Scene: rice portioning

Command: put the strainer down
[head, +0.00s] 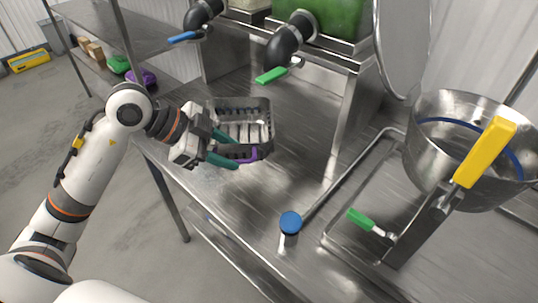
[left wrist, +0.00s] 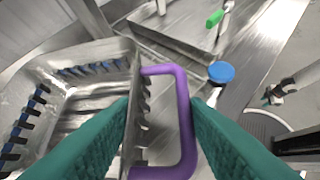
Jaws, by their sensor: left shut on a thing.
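The strainer (head: 262,113) is a grey metal basket with slotted walls and a purple handle (head: 249,156). It is over the steel counter, left of the middle in the head view; I cannot tell whether its base touches the surface. My left gripper (head: 238,154) has teal fingers and is shut on the purple handle at the strainer's near side. In the left wrist view the handle (left wrist: 186,115) stands between the fingers, and the strainer's wall (left wrist: 50,68) fills the left side.
The steel counter (head: 300,140) is clear right of the strainer. A blue knob (head: 290,222) and a green-handled valve (head: 361,219) stand nearer. A large metal bowl (head: 430,150) with a yellow handle (head: 484,152) is at right. Two spouts, one with a blue lever (head: 184,37), overhang the back.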

